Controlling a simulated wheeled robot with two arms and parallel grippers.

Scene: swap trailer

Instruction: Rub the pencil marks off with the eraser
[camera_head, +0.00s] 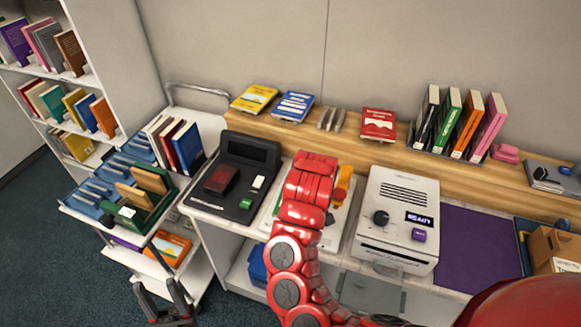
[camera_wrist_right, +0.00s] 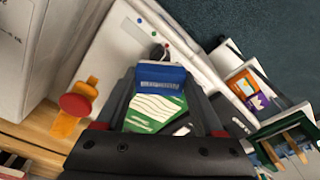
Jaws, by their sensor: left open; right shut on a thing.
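My right arm (camera_head: 300,215) reaches over a white board in the head view and hides its own gripper there. In the right wrist view my right gripper (camera_wrist_right: 160,75) is shut on a blue block with a pale edge, which appears to be the eraser (camera_wrist_right: 160,76). Just below it in that view is a green item with a white patch and wavy lines (camera_wrist_right: 155,108), seemingly the marked surface. I cannot tell whether the block touches it. My left gripper (camera_head: 170,305) is open and empty at the lower left, over the floor beside the cart.
A black terminal (camera_head: 238,175) is left, a white machine (camera_head: 398,215) right. A loaded cart (camera_head: 100,205) stands left; books line the back ledge (camera_head: 350,150). The purple mat (camera_head: 478,245) is bare.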

